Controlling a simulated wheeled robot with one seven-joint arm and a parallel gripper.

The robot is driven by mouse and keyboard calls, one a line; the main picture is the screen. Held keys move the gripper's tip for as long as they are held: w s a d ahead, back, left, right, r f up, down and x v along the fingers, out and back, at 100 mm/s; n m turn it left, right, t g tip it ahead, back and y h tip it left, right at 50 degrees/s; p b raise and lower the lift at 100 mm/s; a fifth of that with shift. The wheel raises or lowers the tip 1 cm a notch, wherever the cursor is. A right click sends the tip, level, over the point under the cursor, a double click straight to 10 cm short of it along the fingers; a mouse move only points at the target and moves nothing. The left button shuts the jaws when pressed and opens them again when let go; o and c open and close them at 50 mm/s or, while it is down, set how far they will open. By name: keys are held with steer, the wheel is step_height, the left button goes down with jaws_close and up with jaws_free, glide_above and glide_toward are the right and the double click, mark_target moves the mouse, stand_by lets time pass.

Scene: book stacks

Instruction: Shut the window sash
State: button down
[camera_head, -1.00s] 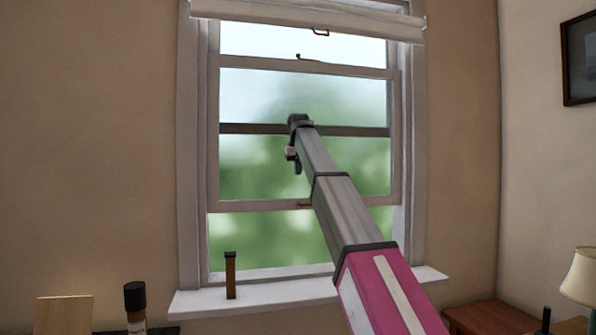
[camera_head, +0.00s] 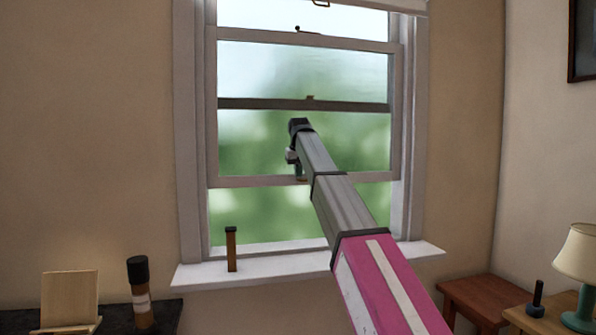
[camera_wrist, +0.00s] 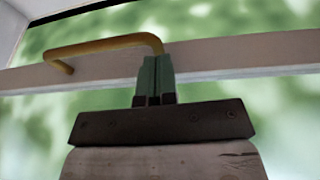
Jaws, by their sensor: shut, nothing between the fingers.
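The window sash (camera_head: 240,181) is raised, with an open gap between its bottom rail and the white sill (camera_head: 290,262). In the wrist view the bottom rail (camera_wrist: 240,53) crosses the picture and carries a brass bar handle (camera_wrist: 105,44). My gripper (camera_wrist: 155,62) is shut and empty, its green fingertips in front of the rail at the handle's right end. I cannot tell whether they touch it. In the head view my gripper (camera_head: 298,174) is in front of the bottom rail, and my arm hides the handle there.
A brown upright post (camera_head: 231,250) stands on the sill at left, below the sash. A dark-capped bottle (camera_head: 140,292) and a wooden stand (camera_head: 70,298) are at lower left. A lamp (camera_head: 580,255) and wooden table (camera_head: 487,297) are at lower right.

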steer(key=shift+f, duration=0.1)
step_height(320, 180, down, 26)
steer(key=shift+f, duration=0.1)
steer(key=shift+s, duration=0.1)
stand_by(0.4)
